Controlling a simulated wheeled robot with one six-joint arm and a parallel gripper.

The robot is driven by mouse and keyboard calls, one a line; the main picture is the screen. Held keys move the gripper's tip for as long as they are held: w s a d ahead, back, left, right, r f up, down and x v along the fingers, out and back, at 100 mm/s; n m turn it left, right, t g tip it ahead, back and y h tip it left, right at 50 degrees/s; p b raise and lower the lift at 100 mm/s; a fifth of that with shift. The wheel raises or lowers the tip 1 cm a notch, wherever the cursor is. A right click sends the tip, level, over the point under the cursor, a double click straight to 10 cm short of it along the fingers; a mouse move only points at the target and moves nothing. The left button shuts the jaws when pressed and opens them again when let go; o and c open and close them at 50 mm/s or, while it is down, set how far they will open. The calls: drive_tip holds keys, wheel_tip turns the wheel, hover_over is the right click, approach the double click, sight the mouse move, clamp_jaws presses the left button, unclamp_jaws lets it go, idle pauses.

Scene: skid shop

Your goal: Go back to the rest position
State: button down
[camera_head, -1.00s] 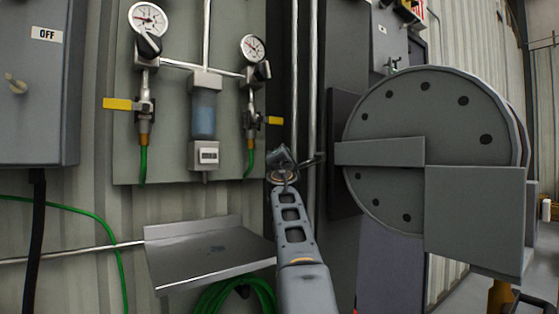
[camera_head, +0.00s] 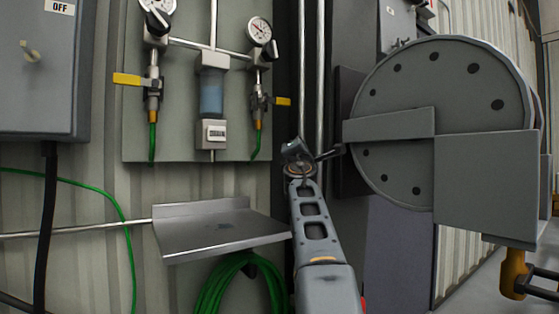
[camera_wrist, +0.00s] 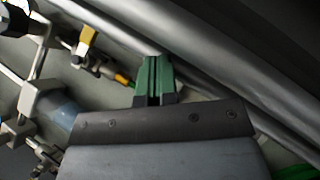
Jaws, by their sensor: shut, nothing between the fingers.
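My gripper (camera_wrist: 154,80) shows in the wrist view with its two green-tipped fingers pressed together and nothing between them. In the head view my arm reaches forward and up from the bottom right of centre. Its wrist and dark gripper end are small there, at the right edge of the gauge panel (camera_head: 185,125) and left of the large round grey flange (camera_head: 410,125). In the wrist view, grey pipes run diagonally behind the fingers, and a yellow valve handle (camera_wrist: 86,40) is to their upper left. I cannot tell how far the fingers are from the pipes.
A metal shelf (camera_head: 215,232) projects from the wall left of my arm, with a coiled green hose (camera_head: 235,285) below it. A grey box marked OFF (camera_head: 40,85) hangs at the far left. Vertical pipes (camera_head: 318,80) rise behind my wrist. Open floor shows at the lower right.

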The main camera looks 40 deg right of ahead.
drive_tip(key=s+a+f+m+g+y+p, duration=0.1)
drive_tip(key=a+f+m+g+y+p, duration=0.25)
drive_tip(key=a+m+p, duration=0.5)
drive_tip(key=s+a+f+m+g+y+p, duration=0.1)
drive_tip(key=a+f+m+g+y+p, duration=0.35)
drive_tip(key=p, duration=0.75)
drive_tip(key=s+a+f+m+g+y+p, duration=0.1)
drive_tip(key=s+a+f+g+y+p, duration=0.2)
drive_tip(key=s+a+f+p, duration=0.2)
drive_tip(key=s+a+f+m+g+y+p, duration=0.1)
drive_tip(key=s+a+f+g+y+p, duration=0.2)
drive_tip(key=s+a, duration=0.9)
wheel_tip(320, 180, down, 6)
drive_tip(key=a+y+p, duration=0.1)
drive_tip(key=a+p, duration=0.1)
drive_tip(key=p, duration=0.1)
drive_tip(key=shift+r+m, duration=0.2)
drive_tip(key=shift+m, duration=0.1)
drive_tip(key=shift+d, duration=0.1)
